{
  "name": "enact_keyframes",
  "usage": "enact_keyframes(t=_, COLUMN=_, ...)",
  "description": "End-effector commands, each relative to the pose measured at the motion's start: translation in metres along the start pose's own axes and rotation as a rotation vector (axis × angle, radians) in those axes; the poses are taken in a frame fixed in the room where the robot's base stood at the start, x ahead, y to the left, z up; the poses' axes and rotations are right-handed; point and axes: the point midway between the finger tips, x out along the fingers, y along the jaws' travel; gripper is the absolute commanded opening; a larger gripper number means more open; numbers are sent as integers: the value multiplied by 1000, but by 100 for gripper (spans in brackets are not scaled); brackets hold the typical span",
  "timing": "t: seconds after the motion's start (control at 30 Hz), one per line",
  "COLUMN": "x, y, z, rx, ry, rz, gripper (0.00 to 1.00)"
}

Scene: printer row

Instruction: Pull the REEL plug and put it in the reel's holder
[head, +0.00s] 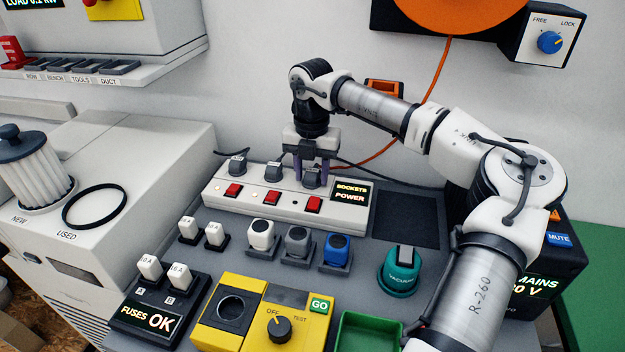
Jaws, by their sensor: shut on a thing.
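My gripper (311,176) points down over the socket strip (230,196) and is shut on a dark grey plug (312,182) at the strip's right end. An orange cable (433,84) runs from the orange reel (455,12) at the top, behind my arm, towards this plug. I take it for the reel plug; its label cannot be read. The plug appears to be at its socket; I cannot tell whether it is fully seated. An orange holder (384,88) is on the wall behind my arm, partly hidden by it.
Two other grey plugs (237,165) (274,171) stand in the strip to the left, beside red switches (273,197). A FREE/LOCK knob (549,42) is at the top right. My arm spans the right side.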

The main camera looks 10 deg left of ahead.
Motion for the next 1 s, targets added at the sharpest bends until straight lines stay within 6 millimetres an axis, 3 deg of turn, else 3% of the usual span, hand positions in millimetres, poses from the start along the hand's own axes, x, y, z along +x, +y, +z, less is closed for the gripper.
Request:
enact_keyframes(t=0.13, x=0, y=0, z=0, rx=0, ry=0, rz=0, gripper=5)
enact_keyframes(t=1.0, x=-30, y=0, z=0, rx=0, ry=-1, rz=0, gripper=5)
